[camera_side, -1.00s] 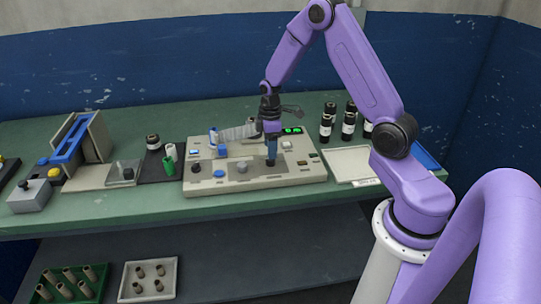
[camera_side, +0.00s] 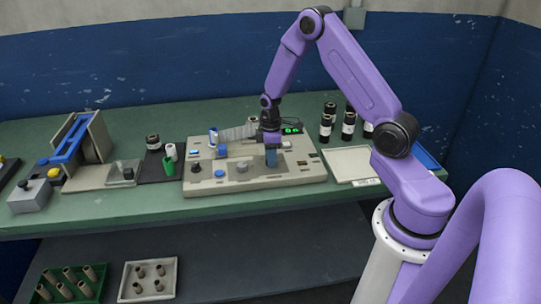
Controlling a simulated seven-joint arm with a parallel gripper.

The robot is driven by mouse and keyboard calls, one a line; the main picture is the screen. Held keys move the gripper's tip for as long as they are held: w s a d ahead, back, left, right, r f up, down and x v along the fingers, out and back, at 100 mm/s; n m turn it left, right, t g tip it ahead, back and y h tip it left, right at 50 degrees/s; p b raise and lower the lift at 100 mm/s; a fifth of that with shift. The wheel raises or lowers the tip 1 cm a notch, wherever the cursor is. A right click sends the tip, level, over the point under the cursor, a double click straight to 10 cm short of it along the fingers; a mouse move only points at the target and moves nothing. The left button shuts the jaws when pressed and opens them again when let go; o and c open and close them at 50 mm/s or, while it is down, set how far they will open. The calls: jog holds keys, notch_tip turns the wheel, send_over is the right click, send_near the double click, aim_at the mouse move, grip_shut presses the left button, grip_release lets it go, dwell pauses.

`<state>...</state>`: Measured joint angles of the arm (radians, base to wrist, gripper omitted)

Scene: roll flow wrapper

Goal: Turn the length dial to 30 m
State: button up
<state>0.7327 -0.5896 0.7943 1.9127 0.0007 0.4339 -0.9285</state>
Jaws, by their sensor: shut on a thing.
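The grey-beige flow wrapper (camera_side: 210,186) stands on the green bench. My gripper (camera_side: 271,163) points down at the right part of its top, left of and below the green-lit display (camera_side: 291,130). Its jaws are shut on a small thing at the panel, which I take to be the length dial. The fingers hide nearly all of that dial, and its scale and setting cannot be read. The digits on the display are too small to read.
A grey knob (camera_side: 242,168), a blue button (camera_side: 219,173) and a black knob (camera_side: 196,168) sit left of my gripper. A ribbed pale roll (camera_side: 238,133) lies behind them. Dark bottles (camera_side: 325,128) and a pale tray (camera_side: 350,163) stand to the right.

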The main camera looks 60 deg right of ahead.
jog(key=shift+m, duration=0.3)
jog(key=m, duration=1.1)
jog(key=shift+m, duration=2)
jog(key=o, duration=1)
jog(key=shift+o, duration=0.2)
